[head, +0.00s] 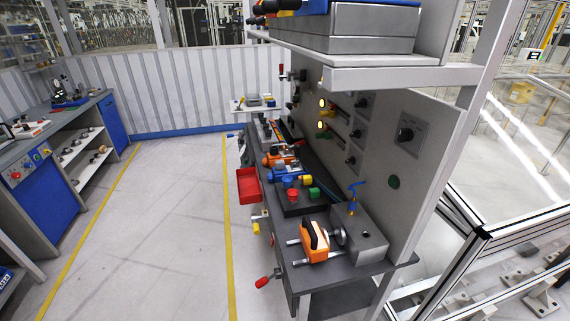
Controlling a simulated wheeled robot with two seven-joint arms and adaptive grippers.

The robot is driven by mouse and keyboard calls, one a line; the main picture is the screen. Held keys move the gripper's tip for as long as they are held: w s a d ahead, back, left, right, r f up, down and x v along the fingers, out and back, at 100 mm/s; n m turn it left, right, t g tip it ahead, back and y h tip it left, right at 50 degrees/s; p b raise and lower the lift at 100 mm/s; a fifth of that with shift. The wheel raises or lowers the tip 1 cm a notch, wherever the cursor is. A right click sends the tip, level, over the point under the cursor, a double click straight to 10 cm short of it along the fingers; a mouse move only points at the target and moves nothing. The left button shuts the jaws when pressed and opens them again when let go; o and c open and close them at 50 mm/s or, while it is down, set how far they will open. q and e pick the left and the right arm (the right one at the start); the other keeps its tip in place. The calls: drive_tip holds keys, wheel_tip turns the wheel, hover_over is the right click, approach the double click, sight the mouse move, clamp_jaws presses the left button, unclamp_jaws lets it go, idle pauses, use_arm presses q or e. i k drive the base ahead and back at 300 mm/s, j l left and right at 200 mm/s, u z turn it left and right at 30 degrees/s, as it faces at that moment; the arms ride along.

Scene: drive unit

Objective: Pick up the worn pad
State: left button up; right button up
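I cannot make out for sure which thing is the worn pad. The dark workbench (282,243) stands right of the middle, along an upright panel. At its near end an orange part (315,241) with a dark face sits on metal rods beside a grey metal block (362,237). A small blue-and-yellow piece (353,200) stands on top of the block. Neither of my grippers is in view.
Red (292,195) and green (314,193) knobs stand mid-bench. A red bin (248,185) hangs on the bench's left side. A shelf (390,76) overhangs the bench. Another bench (60,120) stands at the left. The floor (170,220) between is clear.

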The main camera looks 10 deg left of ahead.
sight(280, 165)
drive_tip(key=i+j+z, duration=0.3)
drive_tip(key=j+z, duration=0.15)
drive_tip(key=j, duration=0.3)
drive_tip(key=i+j+z, duration=0.2)
drive_tip(key=j+z, duration=0.25)
drive_tip(key=j, duration=0.3)
drive_tip(key=j+z, duration=0.45)
drive_tip(key=j, duration=0.35)
drive_tip(key=k+j+z, duration=0.1)
drive_tip(key=j+z, duration=0.35)
drive_tip(key=j, duration=0.4)
